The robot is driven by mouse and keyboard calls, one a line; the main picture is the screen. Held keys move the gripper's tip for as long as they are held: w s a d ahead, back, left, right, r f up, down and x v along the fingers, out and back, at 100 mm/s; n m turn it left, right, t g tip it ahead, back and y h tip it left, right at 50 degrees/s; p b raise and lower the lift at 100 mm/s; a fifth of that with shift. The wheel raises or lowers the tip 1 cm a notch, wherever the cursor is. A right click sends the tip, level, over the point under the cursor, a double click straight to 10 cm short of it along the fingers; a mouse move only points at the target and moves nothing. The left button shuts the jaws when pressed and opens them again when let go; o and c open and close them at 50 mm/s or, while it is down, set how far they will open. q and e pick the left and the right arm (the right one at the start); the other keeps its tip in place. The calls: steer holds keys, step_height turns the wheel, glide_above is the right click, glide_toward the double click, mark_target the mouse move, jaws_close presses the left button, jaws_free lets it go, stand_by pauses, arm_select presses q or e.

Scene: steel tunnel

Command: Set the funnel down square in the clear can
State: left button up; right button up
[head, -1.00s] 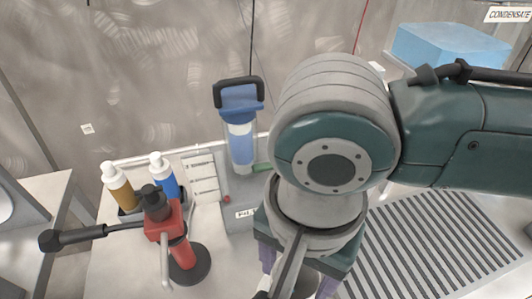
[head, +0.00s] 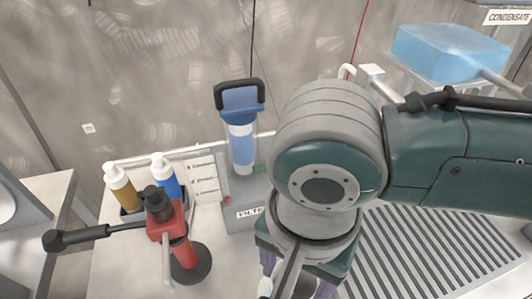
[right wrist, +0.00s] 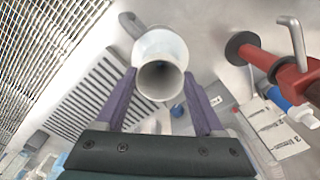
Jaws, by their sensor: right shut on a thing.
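In the right wrist view a white funnel (right wrist: 162,52) sits between the purple fingers of my right gripper (right wrist: 160,76). The gripper is shut on it, and its round opening faces the camera. In the head view my right arm hides most of the gripper and the funnel; only a pale edge (head: 265,287) shows beside the fingers. I cannot make out the clear can for certain; a clear housing with a blue top (head: 241,135) stands upright at the back of the bench, apart from the gripper. My left gripper is not in view.
A red hand pump (head: 178,235) with a black lever stands on a round base at the left. Brown and blue bottles (head: 118,187) stand behind it. A slatted grate (head: 430,250) lies at the right, and a blue translucent tank (head: 447,52) sits at the back right.

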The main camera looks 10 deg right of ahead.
steer(key=o, duration=1.3)
steer(key=shift+r+p, duration=0.9)
steer(key=shift+p, duration=0.25)
steer(key=shift+r+p, duration=2.6)
steer(key=shift+p, duration=0.8)
